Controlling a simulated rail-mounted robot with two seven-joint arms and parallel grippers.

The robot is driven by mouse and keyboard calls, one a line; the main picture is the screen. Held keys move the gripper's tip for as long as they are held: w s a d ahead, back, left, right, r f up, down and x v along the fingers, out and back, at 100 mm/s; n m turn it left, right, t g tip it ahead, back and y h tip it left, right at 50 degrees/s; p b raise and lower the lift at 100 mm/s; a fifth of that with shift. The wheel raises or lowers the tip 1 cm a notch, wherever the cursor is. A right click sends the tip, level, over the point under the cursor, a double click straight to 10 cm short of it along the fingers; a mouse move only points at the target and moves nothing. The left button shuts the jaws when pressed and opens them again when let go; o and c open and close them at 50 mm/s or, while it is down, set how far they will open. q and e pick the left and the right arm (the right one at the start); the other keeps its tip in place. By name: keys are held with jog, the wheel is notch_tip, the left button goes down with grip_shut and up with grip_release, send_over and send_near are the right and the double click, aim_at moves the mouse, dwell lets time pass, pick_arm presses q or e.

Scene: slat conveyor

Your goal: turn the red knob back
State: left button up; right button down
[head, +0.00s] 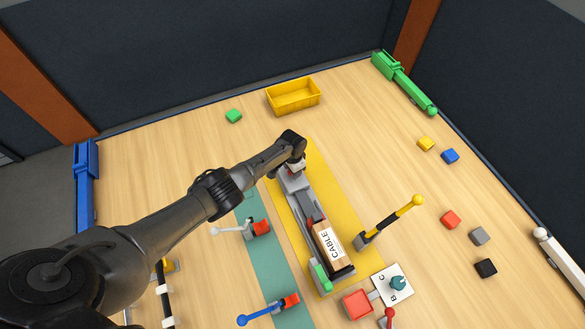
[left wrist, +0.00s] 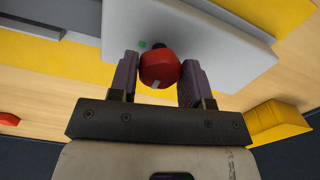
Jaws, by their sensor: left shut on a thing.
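The red knob (left wrist: 160,66) is round, with a short white mark on its near face. It sits on the end of a pale grey housing (left wrist: 195,35) in the left wrist view. My left gripper (left wrist: 158,72) has one dark finger on each side of the knob and is shut on it. In the head view my left gripper (head: 297,168) is at the far end of the grey conveyor (head: 305,218), and my arm hides the knob there. A small green spot (left wrist: 142,44) shows on the housing beside the knob. My right gripper is in neither view.
A box marked CABLE (head: 329,242) lies on the conveyor's near end. A yellow-handled lever (head: 388,223) stands to its right, a white-handled lever (head: 240,230) to its left. Loose blocks lie at right.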

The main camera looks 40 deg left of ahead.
pick_arm(q)
jog(key=shift+w+r, duration=0.1)
dwell(0.3)
jog(key=o, duration=0.9)
notch_tip(320, 180, up, 14)
jog(key=p, duration=0.3)
dwell(0.5)
jog(key=shift+n, duration=0.3)
